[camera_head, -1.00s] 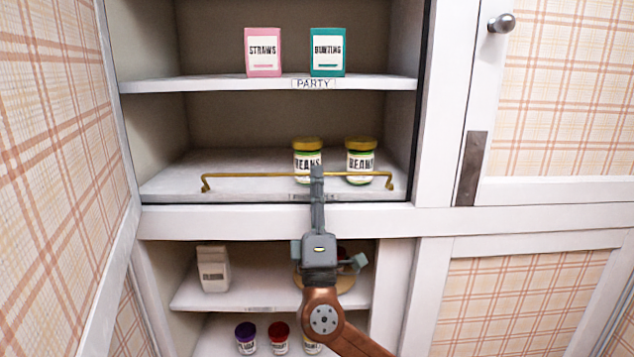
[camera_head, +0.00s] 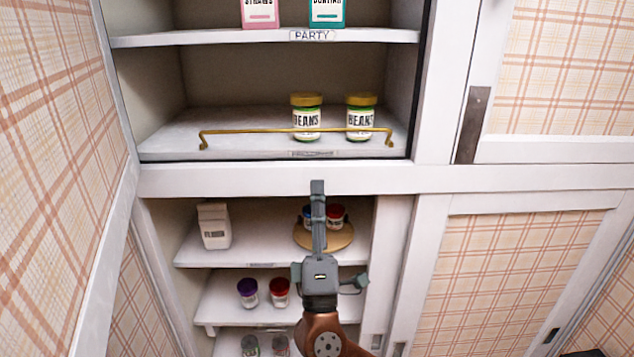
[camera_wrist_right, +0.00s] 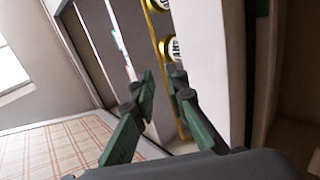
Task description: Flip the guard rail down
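The brass guard rail (camera_head: 240,131) stands raised along the front edge of the middle shelf (camera_head: 170,150). It runs in front of two bean jars (camera_head: 306,118) (camera_head: 361,118) with yellow lids. My right gripper (camera_head: 317,184) is below the rail, in front of the white cabinet crosspiece, apart from the rail. In the right wrist view, its two fingers (camera_wrist_right: 163,76) have a narrow gap between them and hold nothing. The rail (camera_wrist_right: 155,36) shows beyond the fingertips there. My left gripper is not in view.
The party shelf (camera_head: 200,38) above holds a pink box (camera_head: 260,12) and a teal box (camera_head: 326,12). Below, a shelf holds a flour carton (camera_head: 214,226) and a round wooden stand (camera_head: 335,239) with jars. An open plaid door (camera_head: 50,150) bounds the left.

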